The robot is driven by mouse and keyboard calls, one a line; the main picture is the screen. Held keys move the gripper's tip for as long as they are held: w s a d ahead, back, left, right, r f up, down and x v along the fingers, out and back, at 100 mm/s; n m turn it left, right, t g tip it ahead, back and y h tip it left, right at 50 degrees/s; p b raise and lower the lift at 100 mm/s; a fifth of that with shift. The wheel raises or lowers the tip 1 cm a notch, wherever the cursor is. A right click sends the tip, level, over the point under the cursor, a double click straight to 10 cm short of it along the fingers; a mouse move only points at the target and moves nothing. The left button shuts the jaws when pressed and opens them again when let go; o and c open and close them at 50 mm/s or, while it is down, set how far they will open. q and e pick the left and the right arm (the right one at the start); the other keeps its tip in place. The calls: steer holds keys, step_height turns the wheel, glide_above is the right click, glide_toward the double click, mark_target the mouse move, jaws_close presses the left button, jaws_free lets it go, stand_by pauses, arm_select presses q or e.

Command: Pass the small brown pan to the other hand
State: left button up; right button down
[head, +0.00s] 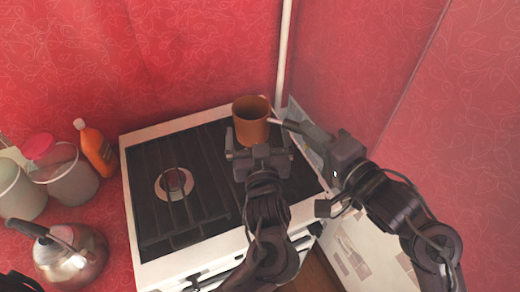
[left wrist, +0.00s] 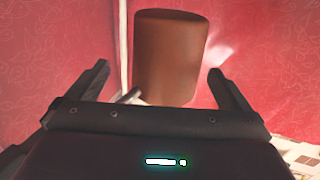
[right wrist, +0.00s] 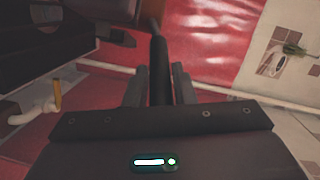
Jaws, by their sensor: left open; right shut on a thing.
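The small brown pan (head: 250,128) is held in the air above the right part of the stove, its open top up. Its handle points right, toward my right gripper (head: 310,138). In the right wrist view the dark handle (right wrist: 158,70) runs between the shut fingers, and part of the pan body (right wrist: 108,20) shows at the top. My left gripper (head: 258,143) is open and empty, just on the near side of the pan. In the left wrist view the pan side (left wrist: 170,60) appears beyond and between the spread fingers (left wrist: 158,80); I see no contact.
The stove (head: 130,195) with dark grates lies below both arms. A kettle (head: 72,258), an orange bottle (head: 97,150) and pale canisters (head: 70,182) stand at the left. Red walls close in behind and at the right. A pale white board (head: 365,245) is below my right arm.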

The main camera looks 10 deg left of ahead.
mark_target(255, 109)
arm_select(q)
steer(key=x, duration=0.6)
steer(key=shift+w, duration=0.1)
arm_select(e)
steer(key=shift+r, duration=0.15)
arm_select(q)
steer(key=shift+d, duration=0.25)
steer(key=c, duration=1.4)
arm_select(e)
steer(key=shift+s+a, duration=0.1)
steer(key=shift+a, duration=0.05)
arm_select(q)
steer(key=shift+c, duration=0.4)
arm_select(e)
steer(key=c, duration=1.5)
jaws_free()
arm_select(q)
steer(key=shift+a, duration=0.15)
arm_select(e)
steer(key=o, duration=0.4)
